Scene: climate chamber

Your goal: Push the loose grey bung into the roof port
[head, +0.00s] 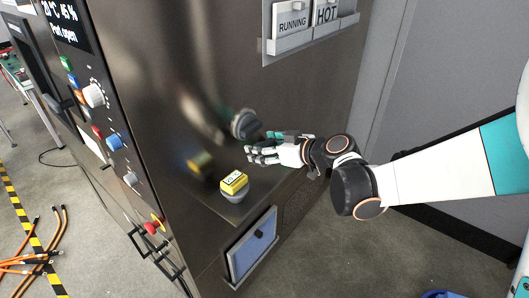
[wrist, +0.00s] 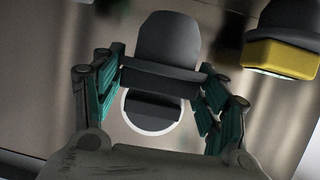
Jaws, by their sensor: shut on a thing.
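The grey bung (wrist: 168,50) sits between the teal-padded fingers of my gripper (wrist: 160,95), which is shut on it. In the head view the dark grey bung (head: 245,124) shows at the fingertips of my gripper (head: 262,147), close to the metal chamber (head: 170,70). A pale ring with a dark inside, seemingly the port (wrist: 152,130), shows just below the bung in the wrist view. The bung's wide rim covers its upper part. I cannot tell whether the bung touches the ring or is in it.
A second grey bung with a yellow labelled top (head: 234,183) stands close by, below my fingers; it also shows at upper right in the wrist view (wrist: 282,55). A card holder reading RUNNING and HOT (head: 310,45) is above. A blue-faced pocket (head: 252,246) is below.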

